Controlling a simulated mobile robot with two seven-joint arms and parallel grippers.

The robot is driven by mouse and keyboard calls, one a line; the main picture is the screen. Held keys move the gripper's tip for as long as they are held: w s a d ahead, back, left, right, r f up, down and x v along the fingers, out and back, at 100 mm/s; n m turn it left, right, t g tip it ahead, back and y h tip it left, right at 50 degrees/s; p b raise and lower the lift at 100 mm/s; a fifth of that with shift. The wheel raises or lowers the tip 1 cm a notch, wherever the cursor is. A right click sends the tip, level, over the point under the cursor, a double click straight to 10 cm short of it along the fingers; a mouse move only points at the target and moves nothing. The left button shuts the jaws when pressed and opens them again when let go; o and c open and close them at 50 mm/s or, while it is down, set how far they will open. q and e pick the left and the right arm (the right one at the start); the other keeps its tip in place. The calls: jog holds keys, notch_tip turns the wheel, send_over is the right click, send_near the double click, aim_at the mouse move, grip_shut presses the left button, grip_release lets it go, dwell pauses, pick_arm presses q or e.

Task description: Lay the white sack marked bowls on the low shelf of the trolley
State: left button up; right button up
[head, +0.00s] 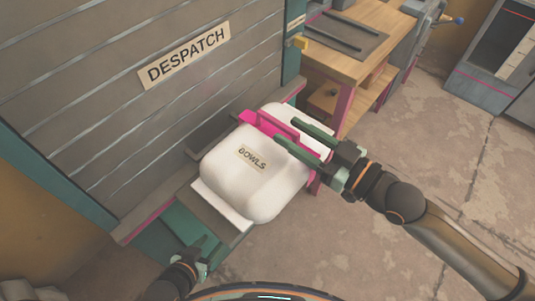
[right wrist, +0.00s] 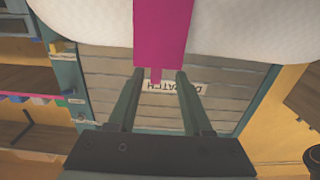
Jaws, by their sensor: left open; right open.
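The plump white sack marked BOWLS (head: 248,185) lies on a grey ledge (head: 215,215) below the despatch shutter. It shows in the right wrist view as a white bulge (right wrist: 235,35) at the top. A pink strap or handle (head: 268,127) runs across its far side. My right gripper (head: 287,131) is open, its green fingers over the sack's far part. In the right wrist view the pink strap (right wrist: 158,35) ends between the fingertips, not clamped. My left gripper (head: 203,250) is open and empty in front of the ledge. I cannot see the trolley.
The closed grey shutter (head: 120,95) rises behind the ledge. A wooden bench (head: 360,62) with a grey mat stands to the right, and a dark cabinet (head: 495,75) further right. The concrete floor (head: 350,250) at the lower right is clear apart from my right arm above it.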

aim_at(278, 121)
jog(key=x, duration=0.4)
jog(key=shift+w+a+f, duration=0.15)
jog(key=shift+w+f, duration=0.1)
jog(key=shift+w, duration=0.2)
jog(key=shift+c, duration=0.3)
grip_shut()
dwell(0.6)
jog(key=shift+r, duration=0.25)
